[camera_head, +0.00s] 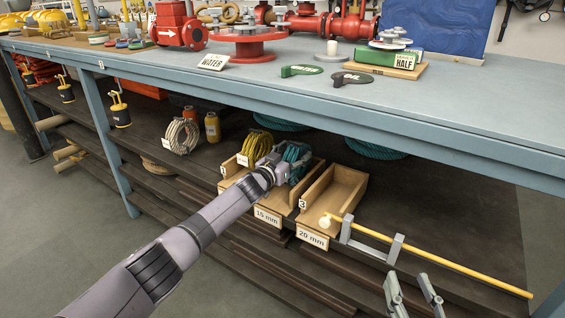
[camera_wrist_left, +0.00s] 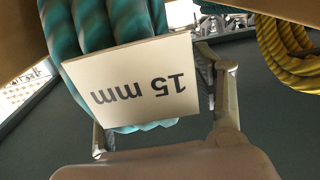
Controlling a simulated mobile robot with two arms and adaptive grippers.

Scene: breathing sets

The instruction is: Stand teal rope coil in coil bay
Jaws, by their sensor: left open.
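The teal rope coil (camera_head: 297,152) stands upright at the 15 mm bay (camera_head: 268,216), the middle one of three wooden coil bays. My left gripper (camera_head: 278,170) is at the coil's front side and hides part of it. In the left wrist view the coil (camera_wrist_left: 95,30) carries a white 15 mm tag (camera_wrist_left: 140,83). Open fingers show on either side of the tag; I cannot tell whether they touch the coil. My right gripper (camera_head: 412,294) is open and empty at the bottom right.
A yellow coil (camera_head: 257,146) stands in the left bay; the right 20 mm bay (camera_head: 336,190) is empty. A pale coil (camera_head: 181,136) stands left on the shelf. The bench top (camera_head: 460,105) overhangs the bays. A yellow rod (camera_head: 440,258) on grey supports lies right.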

